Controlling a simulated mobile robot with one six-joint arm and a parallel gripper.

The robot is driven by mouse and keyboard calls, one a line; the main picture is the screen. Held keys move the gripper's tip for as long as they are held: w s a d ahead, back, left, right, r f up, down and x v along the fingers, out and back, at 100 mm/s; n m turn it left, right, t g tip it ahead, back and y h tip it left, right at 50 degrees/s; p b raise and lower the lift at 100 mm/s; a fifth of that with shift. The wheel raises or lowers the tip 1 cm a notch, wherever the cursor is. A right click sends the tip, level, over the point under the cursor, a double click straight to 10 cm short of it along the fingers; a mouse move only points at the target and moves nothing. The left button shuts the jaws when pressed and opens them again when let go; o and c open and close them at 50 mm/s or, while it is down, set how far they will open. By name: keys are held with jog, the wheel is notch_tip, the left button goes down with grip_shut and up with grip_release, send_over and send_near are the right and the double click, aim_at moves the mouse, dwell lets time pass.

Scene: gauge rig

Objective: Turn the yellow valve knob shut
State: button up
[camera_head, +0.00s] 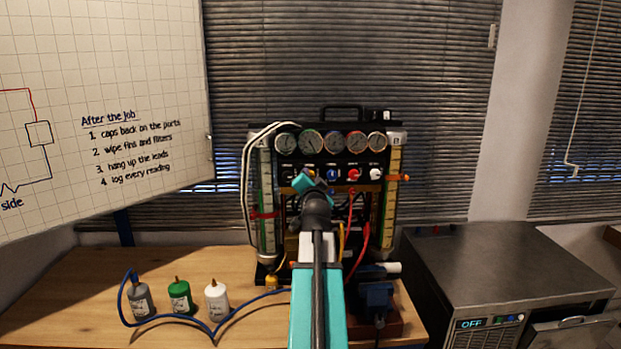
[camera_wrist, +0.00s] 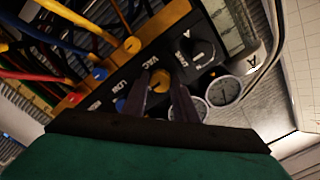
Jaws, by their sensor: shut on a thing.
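The yellow valve knob (camera_wrist: 160,80) sits on the black panel of the gauge rig, beside the label VAC, in the wrist view. The two dark fingers of my gripper (camera_wrist: 165,90) stand on either side of it and are shut on it. In the head view my gripper (camera_head: 312,183) is in front of the panel, left of the blue knob (camera_head: 332,175). There the yellow knob is hidden behind my gripper and arm.
The rig's red knob (camera_head: 353,175) and white knob (camera_head: 376,175) are to the right, under a row of gauges (camera_head: 334,142). A large black knob (camera_wrist: 198,49) and colored hoses (camera_wrist: 50,78) are close by. Several bottles (camera_head: 180,297) stand on the wooden table (camera_head: 75,320).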

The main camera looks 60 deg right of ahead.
dwell(0.3)
jog(key=o, duration=1.1)
jog(key=shift+c, duration=0.2)
jog(key=shift+a, duration=0.15)
jog(key=b+v, duration=0.5)
jog(key=v, duration=0.3)
jog(key=shift+a+b, duration=0.2)
jog(key=shift+b, duration=0.15)
jog(key=shift+s+f, duration=0.15)
jog(key=shift+s, duration=0.05)
